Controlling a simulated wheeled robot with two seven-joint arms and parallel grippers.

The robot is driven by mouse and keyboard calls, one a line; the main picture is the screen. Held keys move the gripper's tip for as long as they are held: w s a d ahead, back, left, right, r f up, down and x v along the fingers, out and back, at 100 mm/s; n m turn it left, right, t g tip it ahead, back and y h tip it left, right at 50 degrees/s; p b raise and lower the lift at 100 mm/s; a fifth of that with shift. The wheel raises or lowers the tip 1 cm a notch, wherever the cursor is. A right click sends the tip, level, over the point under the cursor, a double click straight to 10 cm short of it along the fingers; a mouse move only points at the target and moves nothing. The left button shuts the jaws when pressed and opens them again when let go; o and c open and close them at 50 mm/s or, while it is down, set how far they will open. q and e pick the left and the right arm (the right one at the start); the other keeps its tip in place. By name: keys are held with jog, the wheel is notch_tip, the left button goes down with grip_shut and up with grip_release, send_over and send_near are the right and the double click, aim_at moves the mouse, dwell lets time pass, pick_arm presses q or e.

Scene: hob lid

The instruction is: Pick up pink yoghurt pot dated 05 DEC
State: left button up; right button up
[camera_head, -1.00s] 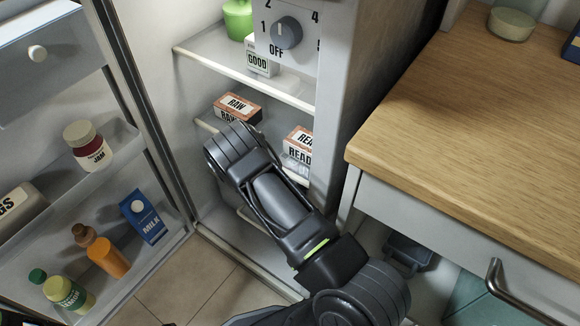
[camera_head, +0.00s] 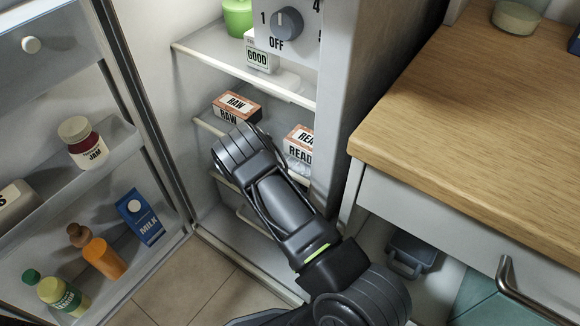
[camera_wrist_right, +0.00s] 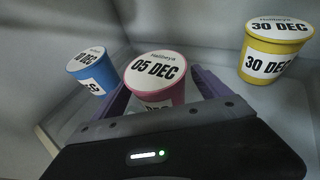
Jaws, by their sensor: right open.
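The pink yoghurt pot (camera_wrist_right: 157,80), with 05 DEC on its pale lid, stands upright in the middle of the right wrist view. My right gripper (camera_wrist_right: 160,88) is open, with its purple fingers on either side of the pot. I cannot tell whether the fingers touch it. The lower part of the pot is hidden behind the gripper body. In the head view my right arm (camera_head: 283,210) reaches into the fridge; its fingers and the pink pot are hidden there. My left gripper is not in view.
In the right wrist view, a blue pot (camera_wrist_right: 90,72) stands close on the left and a yellow 30 DEC pot (camera_wrist_right: 272,52) stands apart on the right. The RAW box (camera_head: 236,104), fridge shelf (camera_head: 230,63), open door and wooden worktop (camera_head: 470,130) surround my arm.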

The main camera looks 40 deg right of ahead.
jog(key=shift+c, duration=0.5)
jog(key=c, duration=1.6)
jog(key=shift+r, duration=0.15)
jog(key=shift+r+p, duration=0.45)
jog(key=shift+r, duration=0.15)
notch_tip(320, 180, up, 2)
jog(key=shift+r+p, duration=0.1)
jog(key=shift+p, duration=0.5)
jog(key=w+a, duration=0.2)
jog(key=a, duration=0.3)
jog(key=w+a+p, duration=0.1)
jog(key=w+a, duration=0.1)
jog(key=a, duration=0.4)
jog(key=w+a, duration=0.3)
jog(key=a, duration=0.2)
jog(key=shift+a, duration=0.3)
